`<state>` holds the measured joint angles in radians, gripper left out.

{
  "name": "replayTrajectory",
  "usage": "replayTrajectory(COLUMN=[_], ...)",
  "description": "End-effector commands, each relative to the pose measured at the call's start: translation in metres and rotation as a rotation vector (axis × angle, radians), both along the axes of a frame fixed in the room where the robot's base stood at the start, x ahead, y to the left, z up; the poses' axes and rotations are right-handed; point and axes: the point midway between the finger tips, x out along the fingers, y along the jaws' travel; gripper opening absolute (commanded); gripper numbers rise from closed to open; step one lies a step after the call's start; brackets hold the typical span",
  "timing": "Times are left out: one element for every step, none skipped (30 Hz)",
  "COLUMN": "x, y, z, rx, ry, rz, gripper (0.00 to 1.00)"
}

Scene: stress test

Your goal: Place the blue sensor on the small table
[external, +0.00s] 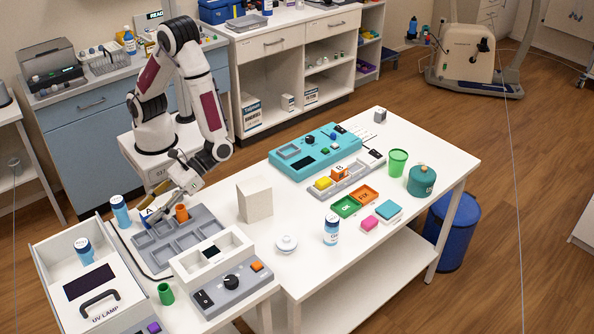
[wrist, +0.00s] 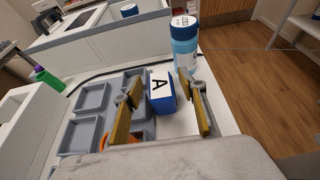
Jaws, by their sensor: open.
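A blue block (external: 145,221) with a white top marked "A" is the only blue sensor-like thing near my gripper. It sits at the far left corner of the grey compartment tray (external: 197,221). In the wrist view the block (wrist: 164,105) is between my gripper's two fingers (wrist: 160,88), with space on each side. My gripper (external: 163,212) is open and low over the tray's far end. Whether the block rests in a compartment or beside the tray is unclear. Which surface is the small table is unclear; a long white table (external: 305,258) stands to the right.
A blue-capped bottle (external: 120,211) stands close to the block and behind it in the wrist view (wrist: 185,45). An orange cylinder (external: 181,213) stands in the tray near my gripper. A beige box (external: 255,200) and a UV lamp case (external: 90,285) are nearby.

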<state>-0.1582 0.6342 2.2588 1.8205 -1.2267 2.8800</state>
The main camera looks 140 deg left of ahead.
Motion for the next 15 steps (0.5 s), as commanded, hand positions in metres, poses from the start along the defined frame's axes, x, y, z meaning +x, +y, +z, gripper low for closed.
replayTrajectory(x=[0.001, 0.001, 0.001, 0.001, 0.001, 0.001, 0.001, 0.001, 0.001, 0.001, 0.001, 0.001, 0.001, 0.001, 0.001], y=[0.004, 0.007, 0.010, 0.013, 0.016, 0.020, 0.023, 0.026, 0.031, 0.035, 0.038, 0.043, 0.046, 0.050, 0.054], z=[0.002, 0.003, 0.004, 0.005, 0.006, 0.008, 0.009, 0.011, 0.013, 0.014, 0.016, 0.017, 0.019, 0.020, 0.022], rx=[0.000, 0.000, 0.000, 0.000, 0.001, 0.002, 0.001, 0.001, 0.001, 0.001, 0.001, 0.002, 0.001, 0.001, 0.001], ry=[-0.001, -0.002, -0.002, -0.002, -0.002, -0.003, -0.003, -0.002, -0.003, -0.003, -0.003, -0.003, -0.003, -0.002, -0.002], rz=[0.003, 0.002, 0.002, 0.002, 0.003, 0.003, 0.003, 0.003, 0.003, 0.003, 0.003, 0.003, 0.003, 0.003, 0.002], gripper=[0.41, 0.41, 0.41, 0.41, 0.41, 0.41, 0.41, 0.41, 0.41, 0.41, 0.41, 0.41, 0.41, 0.41, 0.41])
